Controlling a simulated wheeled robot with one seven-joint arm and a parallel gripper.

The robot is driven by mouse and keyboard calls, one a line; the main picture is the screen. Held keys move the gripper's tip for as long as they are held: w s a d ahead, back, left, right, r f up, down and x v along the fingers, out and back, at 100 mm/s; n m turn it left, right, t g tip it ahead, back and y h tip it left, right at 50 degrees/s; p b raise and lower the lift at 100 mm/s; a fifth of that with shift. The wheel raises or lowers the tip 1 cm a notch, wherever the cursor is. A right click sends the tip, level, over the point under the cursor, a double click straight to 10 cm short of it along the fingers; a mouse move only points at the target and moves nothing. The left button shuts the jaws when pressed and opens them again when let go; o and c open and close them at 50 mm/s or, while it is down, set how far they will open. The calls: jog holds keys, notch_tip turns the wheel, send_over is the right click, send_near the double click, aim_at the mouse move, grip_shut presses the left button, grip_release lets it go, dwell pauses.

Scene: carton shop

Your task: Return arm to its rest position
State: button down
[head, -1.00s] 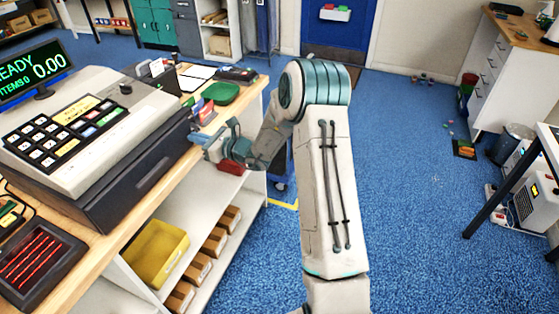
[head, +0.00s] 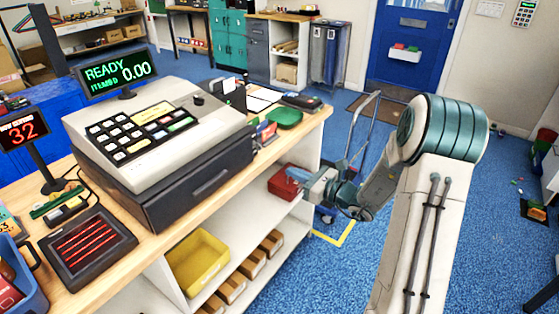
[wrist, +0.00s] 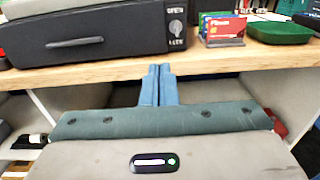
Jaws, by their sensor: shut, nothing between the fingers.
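My arm stands at the right of the head view, bent at the elbow. My gripper (head: 298,173) points left toward the counter front, just outside the counter edge. In the wrist view its two blue fingers (wrist: 157,72) are together with nothing between them. They point at the front edge of the wooden counter (wrist: 230,57), with the dark cash register drawer (wrist: 95,40) behind at left. In the head view the cash register (head: 165,130) sits on the counter (head: 185,222). I cannot tell how far the fingertips are from the counter edge.
A red box (head: 283,184) shows close by the gripper. Below the counter are shelves with a yellow bin (head: 198,262) and several brown boxes. A hand truck (head: 362,135) stands behind my arm. A card holder (wrist: 223,30) and green tray (wrist: 279,32) lie on the counter.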

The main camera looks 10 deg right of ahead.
jog(key=s+a+r+n+g+h, duration=0.1)
jog(key=s+a+r+n+g, duration=0.1)
jog(key=s+a+n+g, duration=0.45)
jog(key=s+a+r+n+g+h, duration=0.1)
jog(key=s+a+n+g, duration=0.35)
jog(key=s+n, duration=0.4)
jog(key=s+d+r+n+t+h, duration=0.1)
jog(key=s+d+r+n+h, duration=0.2)
jog(key=s+d+n+h, duration=0.7)
jog(key=s+n, duration=0.2)
jog(key=s, duration=0.2)
jog(key=shift+s+d+h, duration=0.15)
jog(key=shift+h, duration=0.25)
